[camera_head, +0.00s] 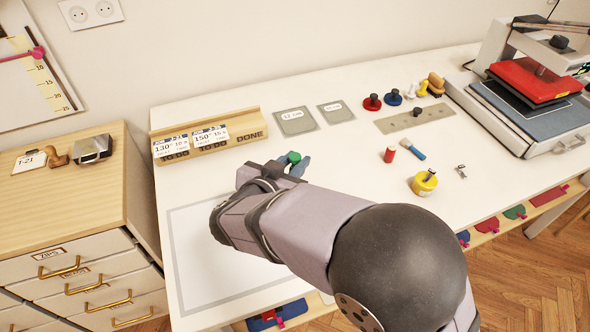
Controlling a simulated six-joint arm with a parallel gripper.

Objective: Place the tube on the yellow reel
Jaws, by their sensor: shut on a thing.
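The yellow reel (421,187) lies on the white table right of centre, with a dark peg-like part on it. My gripper (295,163) is over the middle of the table, left of the yellow reel and apart from it. It is shut on a small green piece (294,156), which looks like the tube; only its top shows between the fingers. My arm hides the table below and in front of it.
A blue-handled brush-like tool (413,149) lies beside the red cylinder. Red (372,103) and blue (393,98) round pieces stand behind, near a metal strip (413,118). A wooden card rack (208,135) is at left, a heat press (535,85) at right.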

